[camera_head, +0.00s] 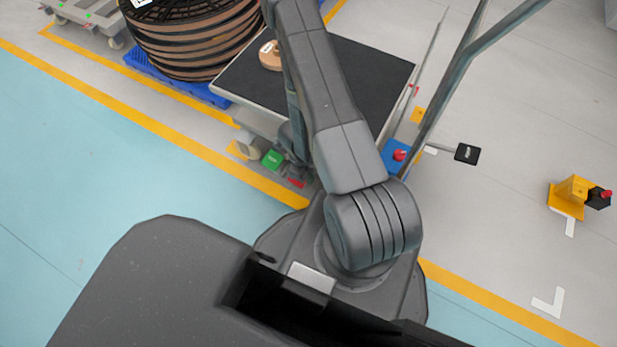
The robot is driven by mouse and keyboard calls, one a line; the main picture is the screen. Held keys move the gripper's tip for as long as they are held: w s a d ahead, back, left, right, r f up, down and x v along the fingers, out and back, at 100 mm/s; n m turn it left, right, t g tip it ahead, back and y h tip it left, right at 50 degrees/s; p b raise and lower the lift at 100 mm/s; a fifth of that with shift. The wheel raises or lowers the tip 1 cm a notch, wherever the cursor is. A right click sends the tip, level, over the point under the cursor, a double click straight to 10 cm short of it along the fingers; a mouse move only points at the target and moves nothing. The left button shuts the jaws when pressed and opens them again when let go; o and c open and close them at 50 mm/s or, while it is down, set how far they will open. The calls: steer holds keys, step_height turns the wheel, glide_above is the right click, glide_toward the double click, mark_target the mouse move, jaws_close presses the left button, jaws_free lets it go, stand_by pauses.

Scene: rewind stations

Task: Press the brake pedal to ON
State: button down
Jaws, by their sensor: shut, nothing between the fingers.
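A green pedal plate (272,159) with small pale lettering, too small to read surely, sits low at the near left corner of the black-topped cart (370,78). A small red plate (296,183) shows to its right, partly covered. I cannot tell for certain which plate is the brake pedal's ON side. My gripper (296,158) is low beside the cart's near edge, just right of the green plate and above the red one in the picture. It is shut and empty, and largely hidden behind my arm. Whether it touches either plate cannot be seen.
A caster (248,145) stands left of the green plate. A large cable reel (190,40) on a blue pallet (180,82) stands behind left. A black pad on a rod (467,153), a blue box with a red button (397,157) and a yellow unit (570,196) are right. The blue floor at left is clear.

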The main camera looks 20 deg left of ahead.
step_height(320, 180, up, 7)
steer(key=d+p, duration=0.1)
steer(key=p, duration=0.1)
steer(key=shift+s+d, duration=0.15)
steer(key=shift+d, duration=0.1)
steer(key=a+f+b, duration=0.3)
steer(key=f+b, duration=0.3)
steer(key=f, duration=0.7)
steer(key=shift+f, duration=0.35)
steer(key=shift+a+r, duration=0.1)
steer(key=shift+r, duration=0.05)
